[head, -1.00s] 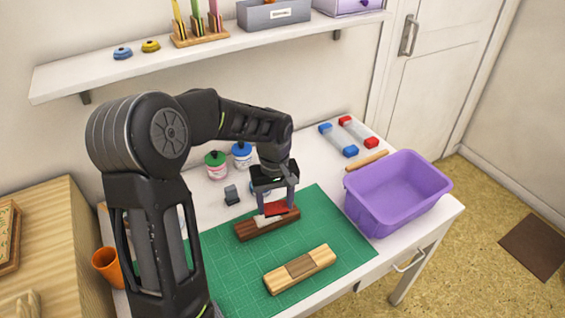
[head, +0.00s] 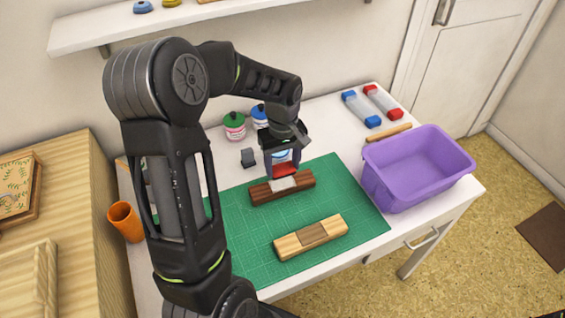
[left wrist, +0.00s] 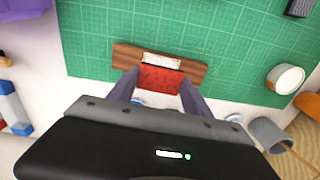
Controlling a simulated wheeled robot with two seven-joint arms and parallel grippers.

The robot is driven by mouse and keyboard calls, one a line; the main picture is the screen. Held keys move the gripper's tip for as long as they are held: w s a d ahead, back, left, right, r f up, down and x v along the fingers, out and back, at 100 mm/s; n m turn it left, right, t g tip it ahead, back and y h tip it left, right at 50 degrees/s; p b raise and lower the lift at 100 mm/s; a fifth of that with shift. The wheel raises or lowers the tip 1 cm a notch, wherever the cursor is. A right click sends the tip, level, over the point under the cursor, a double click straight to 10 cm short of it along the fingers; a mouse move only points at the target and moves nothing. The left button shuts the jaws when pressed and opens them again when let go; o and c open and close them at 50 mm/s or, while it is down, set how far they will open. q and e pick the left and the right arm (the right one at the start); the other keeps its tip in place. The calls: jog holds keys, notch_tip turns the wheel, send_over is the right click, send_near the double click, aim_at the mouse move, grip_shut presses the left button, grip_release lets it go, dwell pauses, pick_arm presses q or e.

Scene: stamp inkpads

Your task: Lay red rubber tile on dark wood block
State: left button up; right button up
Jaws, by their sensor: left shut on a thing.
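My left gripper (head: 284,167) points down and is shut on the red rubber tile (head: 286,170). The dark wood block (head: 262,193) lies on the green mat below it, with a whitish patch on its top. In the head view the tile shows just behind and above this patch. The left wrist view shows the tile (left wrist: 160,80) between the fingers, overlapping the block (left wrist: 193,70) beside the patch (left wrist: 160,58). Whether tile and block touch, I cannot tell. My right gripper is not in view.
A light wood block (head: 293,243) with a browner middle lies nearer on the green mat (head: 355,195). A purple bin (head: 415,175) stands to the right. Paint pots (head: 235,128) and a small grey block (head: 248,157) stand behind. An orange cup (head: 126,222) is at left.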

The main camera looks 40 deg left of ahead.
pick_arm(q)
jog(key=shift+f+b, duration=1.6)
jog(key=shift+f, duration=0.75)
jog(key=o, duration=1.4)
notch_tip(320, 180, up, 8)
jog(key=shift+f, duration=0.1)
jog(key=shift+s, duration=0.1)
